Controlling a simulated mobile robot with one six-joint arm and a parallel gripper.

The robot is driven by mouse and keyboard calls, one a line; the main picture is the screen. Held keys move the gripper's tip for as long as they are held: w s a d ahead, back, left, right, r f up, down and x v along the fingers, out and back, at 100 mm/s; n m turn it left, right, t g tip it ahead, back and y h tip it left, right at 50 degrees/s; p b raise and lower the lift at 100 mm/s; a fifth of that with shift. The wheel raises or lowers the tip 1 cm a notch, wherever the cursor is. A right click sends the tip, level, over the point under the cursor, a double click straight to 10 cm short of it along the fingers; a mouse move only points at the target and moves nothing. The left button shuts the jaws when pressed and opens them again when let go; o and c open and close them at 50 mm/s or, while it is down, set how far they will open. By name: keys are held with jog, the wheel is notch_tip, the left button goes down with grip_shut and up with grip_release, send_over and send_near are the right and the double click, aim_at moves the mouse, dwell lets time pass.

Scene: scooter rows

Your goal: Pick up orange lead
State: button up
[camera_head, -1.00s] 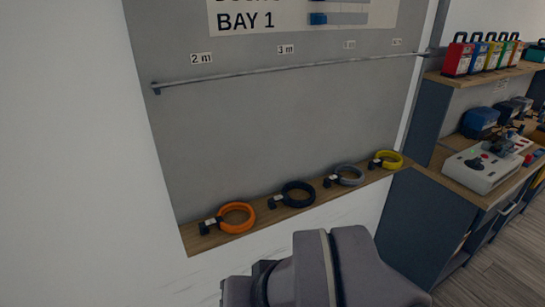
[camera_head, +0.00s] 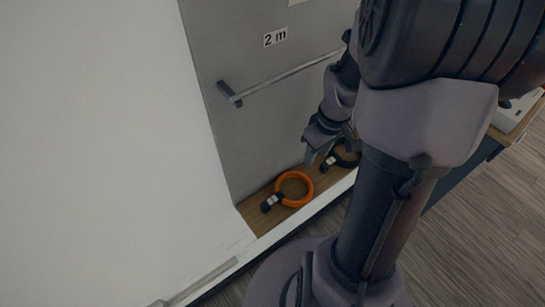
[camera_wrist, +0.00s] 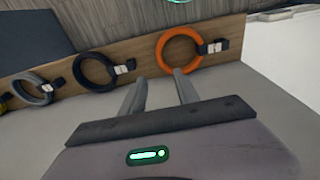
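The orange lead (camera_head: 294,189) is a coiled ring with a dark plug and a white tag, lying on the narrow wooden shelf in the head view. It also shows in the wrist view (camera_wrist: 178,50), beyond my fingertips and slightly right of them. My gripper (camera_head: 318,156) is above the shelf, to the right of the orange lead and close to the black lead (camera_head: 345,157). In the wrist view my gripper (camera_wrist: 158,80) has its two fingers apart with nothing between them. My arm hides part of the black lead in the head view.
In the wrist view a black lead (camera_wrist: 95,70) and a grey lead (camera_wrist: 35,90) lie along the same wooden shelf (camera_wrist: 220,58). A metal rail (camera_head: 290,75) crosses the grey panel above the shelf. A white wall (camera_head: 110,130) stands left of the panel.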

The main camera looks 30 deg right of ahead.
jog(key=b, duration=0.2)
send_over(307, 178)
jog(key=f, duration=0.5)
jog(key=s+f, duration=0.1)
jog(key=f, duration=0.1)
jog(key=shift+f, duration=0.2)
jog(key=f+b, duration=0.1)
jog(key=f, duration=0.1)
jog(key=f+b, duration=0.1)
jog(key=f, duration=0.1)
jog(key=w+f, duration=0.1)
jog(key=f, duration=0.1)
jog(key=shift+f+b, duration=0.2)
jog(key=shift+b, duration=0.2)
jog(key=shift+r, duration=0.1)
jog(key=shift+c, duration=0.4)
grip_shut()
